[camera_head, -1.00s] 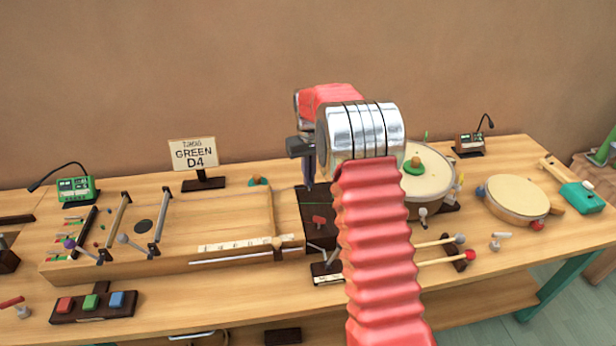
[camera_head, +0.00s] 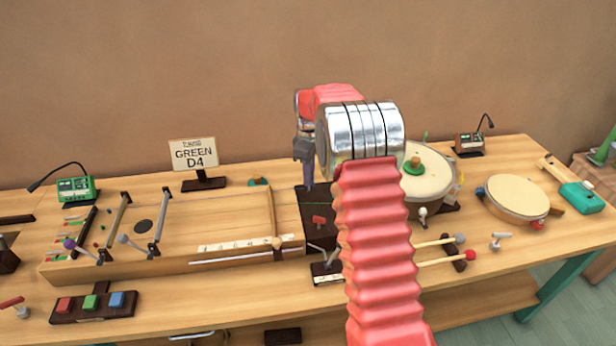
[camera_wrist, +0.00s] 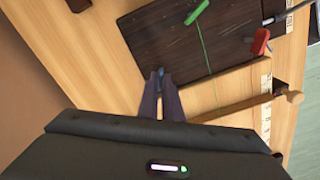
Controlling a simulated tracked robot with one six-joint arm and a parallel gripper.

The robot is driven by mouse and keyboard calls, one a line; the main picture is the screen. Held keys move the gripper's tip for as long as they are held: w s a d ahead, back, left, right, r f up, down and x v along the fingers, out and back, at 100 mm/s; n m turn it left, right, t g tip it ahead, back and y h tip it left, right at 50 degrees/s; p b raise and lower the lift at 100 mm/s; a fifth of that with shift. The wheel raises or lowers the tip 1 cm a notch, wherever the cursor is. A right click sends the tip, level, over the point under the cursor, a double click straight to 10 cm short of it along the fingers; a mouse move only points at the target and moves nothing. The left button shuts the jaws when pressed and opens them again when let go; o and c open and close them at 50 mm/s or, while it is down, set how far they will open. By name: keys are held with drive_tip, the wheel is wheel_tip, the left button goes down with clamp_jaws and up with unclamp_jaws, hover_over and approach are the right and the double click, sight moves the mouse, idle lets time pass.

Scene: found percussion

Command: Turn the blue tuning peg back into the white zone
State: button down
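My gripper (camera_wrist: 160,82) reaches down over the dark wooden board (camera_wrist: 150,40). Its two dark fingers are close together, with a small blue piece, which looks like the blue tuning peg (camera_wrist: 158,72), between the tips. Most of the peg is hidden by the fingers. In the head view my gripper (camera_head: 308,187) stands at the back left of the same board (camera_head: 315,205), and the blue peg cannot be made out there. I cannot make out a white zone at the peg.
A green peg (camera_wrist: 197,12) and a red peg (camera_wrist: 261,40) stand on the board, with a green string across it. A drum (camera_head: 430,180) stands at right.

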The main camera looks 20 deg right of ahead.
drive_tip(key=shift+w+r+n, duration=0.2)
drive_tip(key=shift+n, duration=0.2)
drive_tip(key=c, duration=1.9)
unclamp_jaws()
drive_tip(key=shift+s+f, duration=0.1)
drive_tip(key=shift+f, duration=0.05)
drive_tip(key=shift+c, duration=0.2)
wheel_tip(320, 180, up, 14)
drive_tip(key=shift+f, duration=0.15)
drive_tip(key=shift+m, duration=0.3)
